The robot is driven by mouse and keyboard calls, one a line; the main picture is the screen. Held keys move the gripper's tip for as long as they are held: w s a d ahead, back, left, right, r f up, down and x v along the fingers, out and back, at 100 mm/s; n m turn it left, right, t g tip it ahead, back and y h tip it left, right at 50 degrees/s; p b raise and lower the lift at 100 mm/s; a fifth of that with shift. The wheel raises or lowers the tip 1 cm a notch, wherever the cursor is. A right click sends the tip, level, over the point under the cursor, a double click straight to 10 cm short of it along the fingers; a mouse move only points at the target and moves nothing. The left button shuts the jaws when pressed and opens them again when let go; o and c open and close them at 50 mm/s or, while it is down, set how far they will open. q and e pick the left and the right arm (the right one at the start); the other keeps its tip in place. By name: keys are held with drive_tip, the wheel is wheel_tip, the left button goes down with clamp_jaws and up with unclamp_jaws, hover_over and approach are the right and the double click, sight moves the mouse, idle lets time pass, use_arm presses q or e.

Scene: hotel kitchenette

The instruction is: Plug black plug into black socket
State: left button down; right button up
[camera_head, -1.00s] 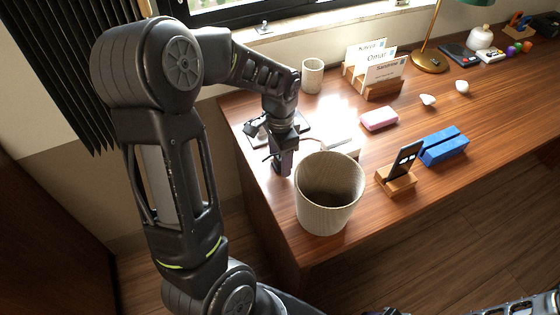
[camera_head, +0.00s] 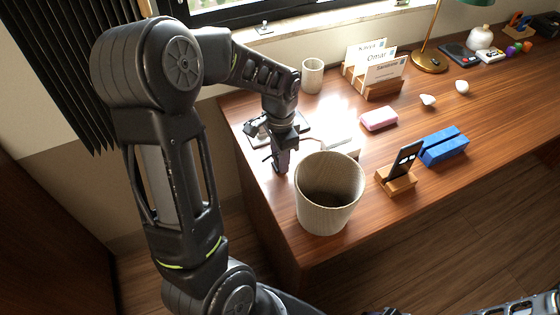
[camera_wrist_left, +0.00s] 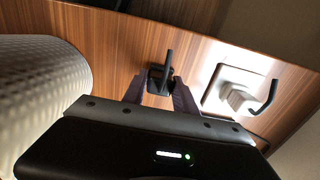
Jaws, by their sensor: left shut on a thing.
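My left gripper (camera_head: 281,163) is low over the left end of the desk, behind the woven bin. In the left wrist view its fingers (camera_wrist_left: 159,88) are shut on the black plug (camera_wrist_left: 157,76), with a stub of black cable rising from it. To the right of the fingers in that view lies a white plate (camera_wrist_left: 218,78) with a pale plug (camera_wrist_left: 238,98) and a black cable on it. I cannot make out the black socket clearly in either view. My right gripper is not in view.
The woven bin (camera_head: 328,215) stands close in front of the gripper, also at left in the wrist view (camera_wrist_left: 40,95). A white box (camera_head: 341,146), pink block (camera_head: 379,119), phone stand (camera_head: 396,181) and blue block (camera_head: 443,148) are to the right. A cup (camera_head: 312,75) is behind.

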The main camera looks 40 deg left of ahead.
use_arm(q)
drive_tip(key=shift+r, duration=0.15)
wheel_tip(320, 180, up, 10)
drive_tip(key=shift+f, duration=0.1)
idle(0.5)
idle(0.5)
